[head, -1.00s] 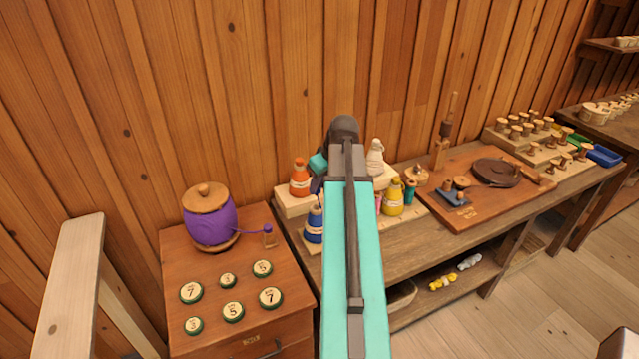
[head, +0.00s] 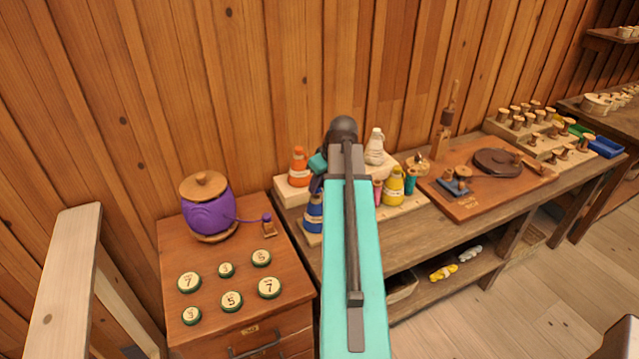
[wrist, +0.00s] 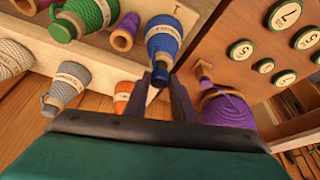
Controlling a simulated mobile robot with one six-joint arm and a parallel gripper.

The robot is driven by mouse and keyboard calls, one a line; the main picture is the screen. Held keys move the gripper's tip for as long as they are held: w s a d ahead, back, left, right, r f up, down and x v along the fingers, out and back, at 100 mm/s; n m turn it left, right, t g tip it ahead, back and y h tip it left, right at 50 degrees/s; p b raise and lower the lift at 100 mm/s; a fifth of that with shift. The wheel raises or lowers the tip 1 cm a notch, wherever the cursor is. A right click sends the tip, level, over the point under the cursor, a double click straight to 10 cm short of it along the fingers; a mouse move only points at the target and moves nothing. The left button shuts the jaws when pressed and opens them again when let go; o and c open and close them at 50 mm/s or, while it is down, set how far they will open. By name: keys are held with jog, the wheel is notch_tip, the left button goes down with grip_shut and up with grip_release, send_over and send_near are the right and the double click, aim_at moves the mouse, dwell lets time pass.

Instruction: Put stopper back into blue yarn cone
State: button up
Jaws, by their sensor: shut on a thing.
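The blue yarn cone (head: 313,216) stands on the pale board at the left end of the bench, partly hidden by my arm in the head view. In the wrist view the blue cone (wrist: 163,40) has its narrow end towards me. My gripper (wrist: 162,76) is shut at that narrow end, its dark fingers on either side. A small blue piece between the fingertips, which looks like the stopper (wrist: 159,79), lines up with the cone's neck. I cannot tell whether it is seated in the neck. The head view hides my fingertips.
An orange cone (head: 299,166), a white cone (head: 375,147) and a yellow cone (head: 393,186) stand close by. Left of the bench, a cabinet holds a purple yarn pot (head: 208,208) and several numbered discs. A wooden board (head: 470,205) with tools lies to the right.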

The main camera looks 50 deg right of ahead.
jog(key=shift+f+b, duration=0.65)
jog(key=shift+f, duration=0.5)
jog(key=o, duration=1.5)
jog(key=shift+r+p, duration=2.8)
jog(key=shift+r, duration=1.8)
jog(key=shift+f, duration=0.1)
